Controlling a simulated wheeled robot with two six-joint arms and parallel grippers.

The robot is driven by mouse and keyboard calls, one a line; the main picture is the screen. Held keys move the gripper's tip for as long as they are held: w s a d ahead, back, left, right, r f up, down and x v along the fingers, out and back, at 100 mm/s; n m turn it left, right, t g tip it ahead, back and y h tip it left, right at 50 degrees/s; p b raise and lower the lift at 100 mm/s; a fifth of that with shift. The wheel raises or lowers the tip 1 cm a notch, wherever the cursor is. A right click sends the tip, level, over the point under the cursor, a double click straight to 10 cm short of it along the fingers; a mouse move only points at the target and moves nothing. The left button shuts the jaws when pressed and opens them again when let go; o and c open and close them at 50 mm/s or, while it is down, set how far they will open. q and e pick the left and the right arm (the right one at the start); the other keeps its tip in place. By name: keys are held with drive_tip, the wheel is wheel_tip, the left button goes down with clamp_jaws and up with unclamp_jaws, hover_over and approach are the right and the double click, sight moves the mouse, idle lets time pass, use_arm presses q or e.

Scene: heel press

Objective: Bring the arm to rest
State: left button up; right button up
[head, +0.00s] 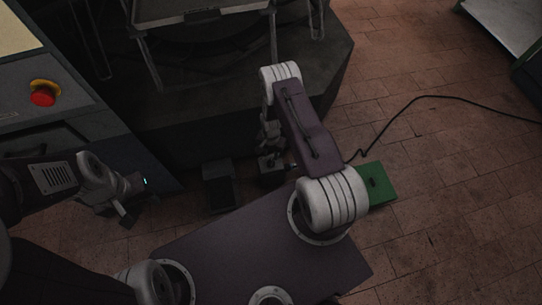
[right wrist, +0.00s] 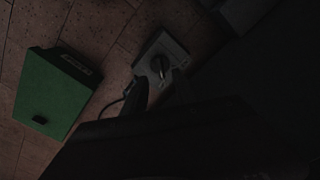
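My right arm reaches out over the floor in the head view, and its gripper (head: 268,138) hangs low above a small grey box (head: 271,168). In the right wrist view two dark fingers of this gripper (right wrist: 162,92) show apart, with nothing seen between them. The grey box (right wrist: 172,50) with a dark knob or lever on top lies just beyond the fingertips; touching or apart, I cannot tell. My left gripper (head: 126,212) is at the left, in front of the grey cabinet; its finger gap is not clear.
A green box (head: 379,186) lies on the tiled floor right of my arm, also in the right wrist view (right wrist: 52,94). A dark box (head: 218,186) stands left of the grey one. A black cable (head: 405,100) runs right. A machine base (head: 185,130) and red button (head: 43,97) are nearby.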

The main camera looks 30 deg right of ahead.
drive_tip(key=shift+r+p, duration=0.35)
drive_tip(key=shift+r, duration=1.25)
